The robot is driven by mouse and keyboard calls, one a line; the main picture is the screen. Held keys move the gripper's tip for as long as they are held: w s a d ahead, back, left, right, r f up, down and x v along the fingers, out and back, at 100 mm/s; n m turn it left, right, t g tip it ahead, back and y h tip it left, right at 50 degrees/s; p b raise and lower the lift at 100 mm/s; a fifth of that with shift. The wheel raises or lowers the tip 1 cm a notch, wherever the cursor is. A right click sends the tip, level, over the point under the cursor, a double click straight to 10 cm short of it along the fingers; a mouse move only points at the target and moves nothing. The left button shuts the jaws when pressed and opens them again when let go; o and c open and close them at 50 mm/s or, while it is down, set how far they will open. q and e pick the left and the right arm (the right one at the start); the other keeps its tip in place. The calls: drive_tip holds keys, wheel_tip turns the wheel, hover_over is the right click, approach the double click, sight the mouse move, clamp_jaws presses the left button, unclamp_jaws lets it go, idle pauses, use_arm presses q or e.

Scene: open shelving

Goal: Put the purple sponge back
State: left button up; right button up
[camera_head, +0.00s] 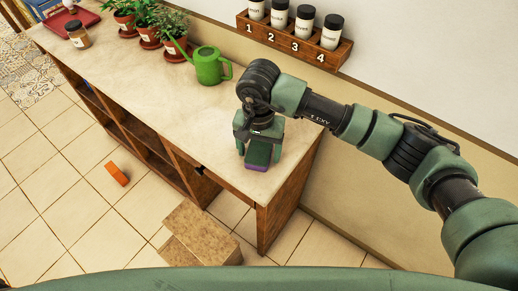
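The purple sponge (257,167) shows as a dark block with a purple lower edge, at the right end of the counter in the head view. My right gripper (259,151) points down with its fingers on either side of the sponge, shut on it. The gripper hides part of the sponge. I cannot tell whether the sponge touches the counter top. My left gripper is not in view.
The pale counter (150,95) has open shelves below. A green watering can (209,67) and potted plants (149,38) stand along the back. A jar rack (294,38) hangs on the wall. An orange block (116,173) and a brown stepped block (200,235) are on the floor.

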sight(259, 151)
drive_tip(key=shift+r, duration=0.25)
drive_tip(key=shift+w+r, duration=0.1)
drive_tip(key=shift+r, duration=0.2)
wheel_tip(259, 151, up, 11)
drive_tip(key=b, duration=0.3)
